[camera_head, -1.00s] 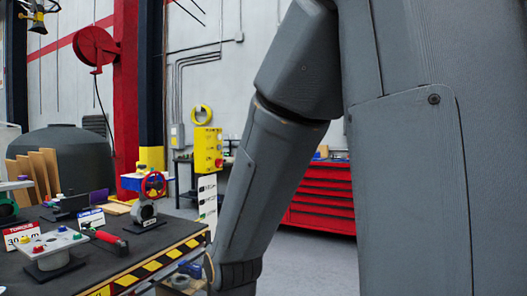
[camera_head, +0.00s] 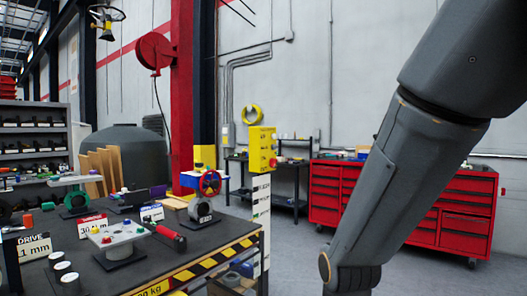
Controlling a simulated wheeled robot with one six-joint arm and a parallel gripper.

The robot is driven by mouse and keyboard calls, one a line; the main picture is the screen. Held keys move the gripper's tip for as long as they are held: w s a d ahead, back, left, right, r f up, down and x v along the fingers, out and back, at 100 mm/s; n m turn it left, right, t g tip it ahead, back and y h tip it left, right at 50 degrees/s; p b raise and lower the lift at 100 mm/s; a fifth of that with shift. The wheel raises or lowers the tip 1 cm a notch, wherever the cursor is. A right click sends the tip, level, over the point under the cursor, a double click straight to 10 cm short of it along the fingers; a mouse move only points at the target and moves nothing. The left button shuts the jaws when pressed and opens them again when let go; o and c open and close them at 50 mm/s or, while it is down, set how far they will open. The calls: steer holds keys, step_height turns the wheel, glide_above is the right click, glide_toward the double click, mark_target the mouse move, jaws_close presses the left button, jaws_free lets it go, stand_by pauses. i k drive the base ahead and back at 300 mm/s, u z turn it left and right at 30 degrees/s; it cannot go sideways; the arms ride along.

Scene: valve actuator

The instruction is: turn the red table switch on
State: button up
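A grey-white panel (camera_head: 124,236) on a dark stand sits on the near part of the workbench (camera_head: 215,240). It carries several small coloured knobs, among them a red knob (camera_head: 106,240) on its near left part. The knobs are too small to tell their on or off position, and I cannot tell for sure that the red one is the table switch. My arm comes down from the upper right to the bottom edge, to the right of the bench. My gripper is out of frame.
A red-handled tool (camera_head: 168,236) and a valve with a red handwheel (camera_head: 208,183) are right of the panel. A yellow box (camera_head: 262,149) with a red button stands behind the bench. A red tool cabinet (camera_head: 467,214) is at the back right. Floor between is clear.

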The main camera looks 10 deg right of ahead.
mark_target(272, 162)
steer(key=z, duration=0.4)
steer(key=i, duration=0.5)
steer(key=z, duration=0.85)
steer(key=i, duration=2)
steer(key=u, duration=1.1)
steer(key=i, duration=0.2)
